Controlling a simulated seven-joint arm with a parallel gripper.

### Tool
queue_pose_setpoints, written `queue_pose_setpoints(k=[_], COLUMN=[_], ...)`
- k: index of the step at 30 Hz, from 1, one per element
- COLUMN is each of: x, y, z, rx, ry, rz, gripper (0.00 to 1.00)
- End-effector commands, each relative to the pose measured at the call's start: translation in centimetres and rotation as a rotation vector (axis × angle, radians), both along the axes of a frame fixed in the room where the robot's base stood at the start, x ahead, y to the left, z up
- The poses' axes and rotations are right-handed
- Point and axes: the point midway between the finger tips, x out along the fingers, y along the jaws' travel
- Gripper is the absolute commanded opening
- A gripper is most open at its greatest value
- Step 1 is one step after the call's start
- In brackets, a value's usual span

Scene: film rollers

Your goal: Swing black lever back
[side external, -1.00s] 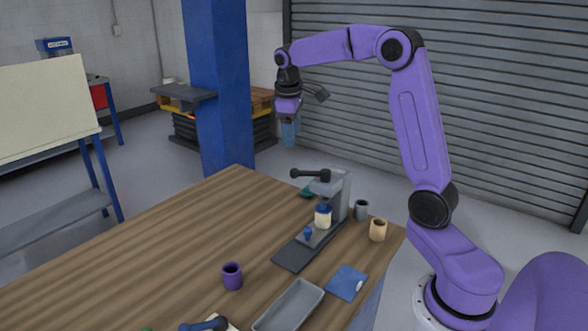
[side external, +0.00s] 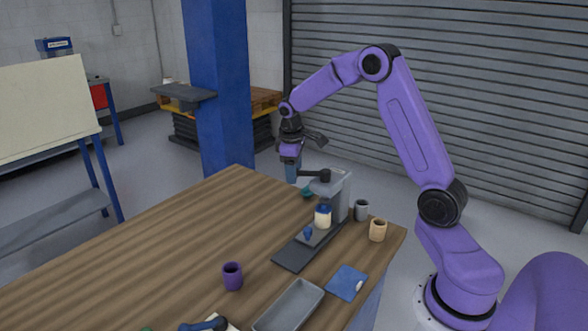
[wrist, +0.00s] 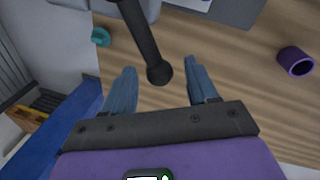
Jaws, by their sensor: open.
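The black lever (side external: 315,174) sits on top of the grey press-like stand (side external: 337,203) and points left. In the wrist view the lever (wrist: 142,35) comes down from the top edge, and its round knob (wrist: 158,73) lies between my two fingers as seen from above. My gripper (side external: 293,179) is open, pointing down at the lever's left end. Its blue-grey fingers (wrist: 160,68) show on either side of the knob in the wrist view, with gaps on both sides. The knob is partly hidden by the fingers in the side view.
A grey cup (side external: 361,210) and a tan cup (side external: 378,231) stand to the right. A purple cup (side external: 232,276) and grey tray (side external: 288,307) are nearer. The wooden table's left is clear.

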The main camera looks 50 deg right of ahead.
Motion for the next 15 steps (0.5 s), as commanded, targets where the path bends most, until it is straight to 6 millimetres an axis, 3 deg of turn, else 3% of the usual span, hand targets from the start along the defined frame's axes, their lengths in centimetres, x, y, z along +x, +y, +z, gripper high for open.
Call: queue_pose_setpoints(k=[4, 5, 9, 10, 15], x=[-0.01, -0.01, 0.00, 0.00, 0.03], y=[0.00, 0.00, 0.01, 0.01, -0.01], z=[0.01, 0.02, 0.03, 0.03, 0.05], rx=[0.000, 0.000, 0.000, 0.000, 0.000], ry=[0.000, 0.000, 0.000, 0.000, 0.000], rz=[0.000, 0.000, 0.000, 0.000, -0.003], gripper=[0.58, 0.52, 0.06, 0.00, 0.00])
